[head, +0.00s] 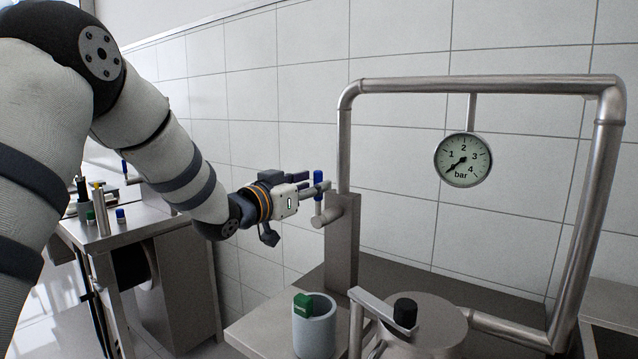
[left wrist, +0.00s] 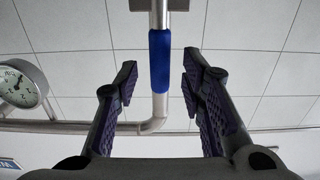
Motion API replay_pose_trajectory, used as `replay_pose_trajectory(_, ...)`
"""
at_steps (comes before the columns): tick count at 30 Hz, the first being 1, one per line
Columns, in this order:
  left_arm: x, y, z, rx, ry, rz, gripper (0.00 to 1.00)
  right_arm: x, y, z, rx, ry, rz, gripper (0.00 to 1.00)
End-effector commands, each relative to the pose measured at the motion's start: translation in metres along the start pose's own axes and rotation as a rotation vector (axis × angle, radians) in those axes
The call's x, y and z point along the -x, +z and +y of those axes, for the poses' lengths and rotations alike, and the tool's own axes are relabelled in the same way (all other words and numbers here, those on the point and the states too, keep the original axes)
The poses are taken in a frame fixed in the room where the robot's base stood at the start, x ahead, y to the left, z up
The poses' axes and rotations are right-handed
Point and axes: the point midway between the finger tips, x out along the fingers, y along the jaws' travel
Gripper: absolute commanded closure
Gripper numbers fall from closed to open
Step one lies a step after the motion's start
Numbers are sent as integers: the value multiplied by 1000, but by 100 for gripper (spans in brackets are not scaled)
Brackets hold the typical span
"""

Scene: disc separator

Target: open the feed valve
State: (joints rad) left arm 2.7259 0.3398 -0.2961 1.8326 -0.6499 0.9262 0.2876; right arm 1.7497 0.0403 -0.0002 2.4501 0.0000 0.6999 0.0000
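The feed valve seems to be the one with the blue lever handle (head: 318,179), on a short stub at the side of a grey block (head: 342,240) under the steel pipe. The handle stands upright. In the left wrist view the blue handle (left wrist: 160,50) lies between my two fingers. My left gripper (head: 314,188) is at the handle; the left wrist view shows it (left wrist: 160,74) open, with a gap on each side of the handle. The far finger is partly hidden in the head view. My right gripper is not in view.
A pressure gauge (head: 463,159) hangs from the pipe (head: 480,85), its needle pointing low left, below 1. A side bench (head: 150,215) holds small parts at left.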

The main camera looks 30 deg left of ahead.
Motion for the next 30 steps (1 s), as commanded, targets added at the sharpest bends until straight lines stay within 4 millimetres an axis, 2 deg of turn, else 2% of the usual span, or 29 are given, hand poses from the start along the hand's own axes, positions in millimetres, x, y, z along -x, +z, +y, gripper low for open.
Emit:
replay_pose_trajectory(3,-18,-1,0,-2,0,1,63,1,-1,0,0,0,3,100)
replay_pose_trajectory(6,-25,-1,0,1,0,0,63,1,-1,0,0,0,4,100)
replay_pose_trajectory(14,-27,-1,0,1,0,1,63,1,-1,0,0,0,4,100)
replay_pose_trajectory(18,-27,-1,0,1,0,0,95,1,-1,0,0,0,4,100)
replay_pose_trajectory(19,-27,-1,0,1,0,0,100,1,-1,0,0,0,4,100)
replay_pose_trajectory(26,-28,0,0,0,0,0,100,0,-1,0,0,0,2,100)
replay_pose_trajectory(30,-35,2,1,-15,1,-3,100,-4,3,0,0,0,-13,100)
